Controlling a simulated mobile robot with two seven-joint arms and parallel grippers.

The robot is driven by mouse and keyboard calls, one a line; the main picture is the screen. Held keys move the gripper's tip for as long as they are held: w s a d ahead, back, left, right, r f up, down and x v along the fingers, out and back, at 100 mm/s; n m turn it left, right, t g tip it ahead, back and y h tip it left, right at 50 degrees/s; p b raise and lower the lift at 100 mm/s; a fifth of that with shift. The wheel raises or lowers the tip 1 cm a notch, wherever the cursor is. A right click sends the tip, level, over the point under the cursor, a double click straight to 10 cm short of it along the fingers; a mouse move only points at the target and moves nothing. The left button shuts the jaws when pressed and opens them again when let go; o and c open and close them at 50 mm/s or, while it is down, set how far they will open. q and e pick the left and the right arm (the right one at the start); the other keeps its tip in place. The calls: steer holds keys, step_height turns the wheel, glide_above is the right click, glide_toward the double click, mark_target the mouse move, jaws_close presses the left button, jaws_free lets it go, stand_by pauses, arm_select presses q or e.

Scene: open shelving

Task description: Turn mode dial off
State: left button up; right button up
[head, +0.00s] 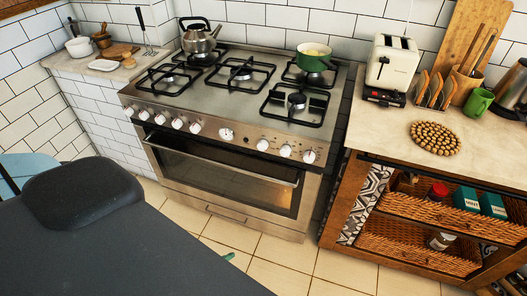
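The stove (215,160) stands against the tiled wall, with a row of several white knobs along its steel front panel. A larger white dial (226,134) sits near the middle of the row. To its right are three more knobs, a near one (262,145), a middle one (285,151) and a far one (309,156). Several others are to its left. Markings are too small to read, so I cannot tell which is the mode dial or where it points. The oven door (220,170) below is shut. Neither gripper is in view.
A kettle (198,38) and a green pot (313,58) stand on the hob. The right counter (375,125) holds a toaster (391,65) and a green mug (477,101). Tiled floor (280,250) in front of the stove is mostly clear.

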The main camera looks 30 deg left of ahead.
arm_select(q)
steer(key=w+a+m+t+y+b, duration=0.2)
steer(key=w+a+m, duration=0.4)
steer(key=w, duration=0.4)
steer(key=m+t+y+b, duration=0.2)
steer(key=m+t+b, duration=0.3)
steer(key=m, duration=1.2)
glide_toward(261, 148)
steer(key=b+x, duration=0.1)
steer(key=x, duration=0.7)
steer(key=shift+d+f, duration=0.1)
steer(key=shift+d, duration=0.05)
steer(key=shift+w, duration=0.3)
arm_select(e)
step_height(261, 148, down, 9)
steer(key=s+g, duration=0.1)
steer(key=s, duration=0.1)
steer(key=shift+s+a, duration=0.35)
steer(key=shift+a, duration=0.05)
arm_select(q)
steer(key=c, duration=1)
